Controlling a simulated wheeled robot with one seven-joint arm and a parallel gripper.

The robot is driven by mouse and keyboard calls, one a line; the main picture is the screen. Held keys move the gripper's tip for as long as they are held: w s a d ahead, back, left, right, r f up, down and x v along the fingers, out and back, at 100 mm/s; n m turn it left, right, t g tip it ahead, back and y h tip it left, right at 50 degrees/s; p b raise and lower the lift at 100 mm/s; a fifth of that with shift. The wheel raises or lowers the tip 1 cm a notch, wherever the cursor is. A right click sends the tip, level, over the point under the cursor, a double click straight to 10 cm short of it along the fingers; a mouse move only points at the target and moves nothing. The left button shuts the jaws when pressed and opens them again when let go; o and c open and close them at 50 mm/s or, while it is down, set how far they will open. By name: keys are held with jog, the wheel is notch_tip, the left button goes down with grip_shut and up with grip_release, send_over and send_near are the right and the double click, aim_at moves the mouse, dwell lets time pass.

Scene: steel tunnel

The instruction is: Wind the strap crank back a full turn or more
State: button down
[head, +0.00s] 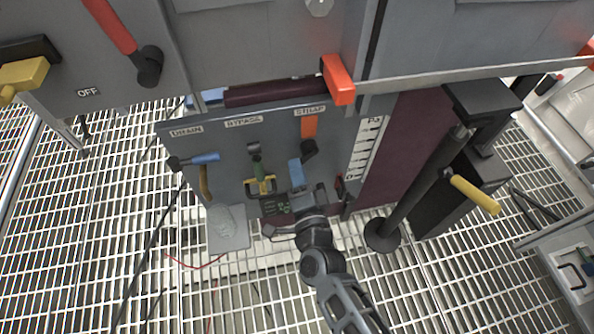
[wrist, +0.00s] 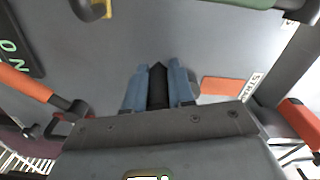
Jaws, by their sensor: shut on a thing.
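The strap crank (head: 309,127) is on the grey panel under the STRAP label. It has an orange part at the top and a dark part below. In the wrist view its orange part (wrist: 222,86) lies right of my fingers, near the label. My gripper (head: 297,173) is at the panel just below the crank in the head view. In the wrist view its blue fingers (wrist: 160,92) are closed around a dark piece (wrist: 158,86), which appears to be the crank's grip. The fingers and wrist hide much of the grip and its join to the crank.
An orange-red block (head: 338,80) juts out above. A dark post (head: 425,185) and a yellow handle (head: 475,194) stand at right. The grating floor in front is mostly clear.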

jog(key=shift+f, duration=0.1)
jog(key=c, duration=1)
grip_release()
jog(key=shift+o, duration=0.2)
jog(key=v, duration=0.7)
jog(key=shift+s+p, duration=0.4)
jog(key=shift+p, duration=0.05)
jog(key=shift+d, duration=0.2)
